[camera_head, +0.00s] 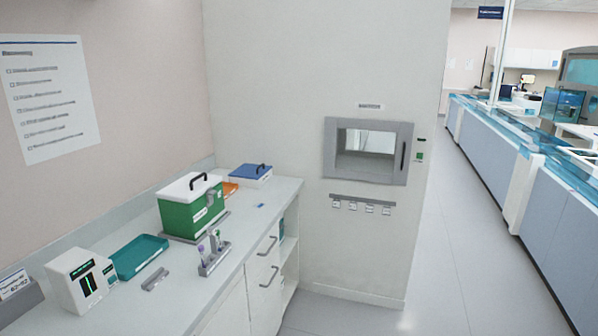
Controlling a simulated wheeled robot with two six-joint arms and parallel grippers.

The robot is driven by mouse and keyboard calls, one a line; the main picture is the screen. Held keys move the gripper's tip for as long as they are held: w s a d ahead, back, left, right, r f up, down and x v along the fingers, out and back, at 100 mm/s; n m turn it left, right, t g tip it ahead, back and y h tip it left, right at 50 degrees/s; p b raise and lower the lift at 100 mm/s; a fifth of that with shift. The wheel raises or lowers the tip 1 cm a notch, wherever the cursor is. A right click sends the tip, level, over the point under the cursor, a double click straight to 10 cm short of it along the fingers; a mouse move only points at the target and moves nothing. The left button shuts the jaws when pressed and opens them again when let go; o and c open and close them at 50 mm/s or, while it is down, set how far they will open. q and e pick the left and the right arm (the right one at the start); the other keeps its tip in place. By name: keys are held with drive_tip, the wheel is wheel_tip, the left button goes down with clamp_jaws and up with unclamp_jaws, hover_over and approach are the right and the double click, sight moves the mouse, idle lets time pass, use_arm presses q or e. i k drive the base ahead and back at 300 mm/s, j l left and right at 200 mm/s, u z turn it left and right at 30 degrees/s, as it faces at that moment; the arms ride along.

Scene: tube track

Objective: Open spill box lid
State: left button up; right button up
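A green box (183,220) with a white lid (184,188) and a black top handle stands on the counter against the left wall. The lid sits shut on it. No label names either one legibly as the spill box. Neither of my grippers is in view.
The white counter (222,273) also bears a teal tray (138,257), a small rack with tubes (214,256), a white device (80,280) and an orange item (230,188). Drawers with handles face right. A wall hatch (367,151) is behind; grey floor (450,240) is clear.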

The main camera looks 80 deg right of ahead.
sight(249, 171)
drive_tip(key=z, duration=2.55)
drive_tip(key=i+l+z, duration=0.35)
drive_tip(key=i, duration=1.25)
drive_tip(key=i+l+z, duration=0.15)
drive_tip(key=i+z, duration=0.2)
drive_tip(key=i, duration=1.3)
